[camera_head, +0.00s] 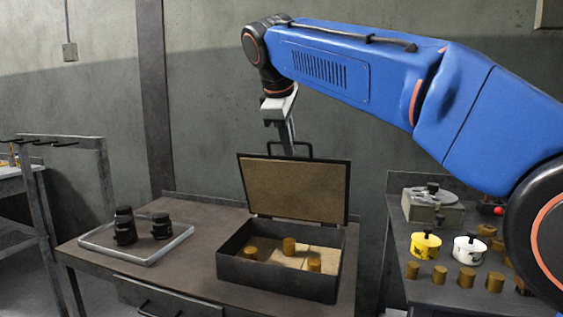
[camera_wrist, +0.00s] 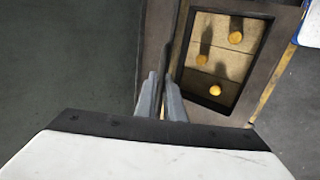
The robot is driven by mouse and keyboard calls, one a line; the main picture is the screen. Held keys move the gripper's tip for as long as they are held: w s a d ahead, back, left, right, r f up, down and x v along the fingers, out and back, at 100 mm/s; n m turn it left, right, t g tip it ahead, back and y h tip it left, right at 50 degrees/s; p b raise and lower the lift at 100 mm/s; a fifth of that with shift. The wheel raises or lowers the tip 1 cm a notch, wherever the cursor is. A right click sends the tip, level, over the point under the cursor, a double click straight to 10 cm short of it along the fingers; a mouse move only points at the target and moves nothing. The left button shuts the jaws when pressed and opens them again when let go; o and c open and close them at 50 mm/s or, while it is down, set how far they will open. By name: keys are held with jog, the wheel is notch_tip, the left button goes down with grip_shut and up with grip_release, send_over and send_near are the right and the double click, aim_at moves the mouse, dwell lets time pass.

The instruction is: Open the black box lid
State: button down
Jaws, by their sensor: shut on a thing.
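The black box (camera_head: 275,276) stands on the brown workbench, with several short brass cylinders inside on a tan floor. Its lid (camera_head: 293,190) is raised, standing nearly upright on the back edge, its tan inner face toward the head camera. A black handle (camera_head: 290,147) sticks up from the lid's top edge. My gripper (camera_head: 287,150) is at this handle, jaws pointing down, and is shut on it. In the wrist view the gripper fingers (camera_wrist: 163,98) close on the lid (camera_wrist: 178,45), seen edge-on, and the open box (camera_wrist: 250,110) lies to the right.
A shallow tray (camera_head: 110,252) with black parts stands on the bench (camera_head: 205,277) left of the box. A second table at right holds a yellow pot (camera_head: 425,246), a white pot (camera_head: 468,250), a grey box (camera_head: 433,208) and brass cylinders. The wall is close behind.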

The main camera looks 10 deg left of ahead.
jog(key=w+r, duration=0.1)
jog(key=w, duration=0.9)
jog(key=shift+w+d+r, duration=0.15)
jog(key=shift+d+r, duration=0.05)
jog(key=shift+d, duration=0.25)
jog(key=c, duration=1.9)
grip_release()
jog(key=shift+o, duration=0.2)
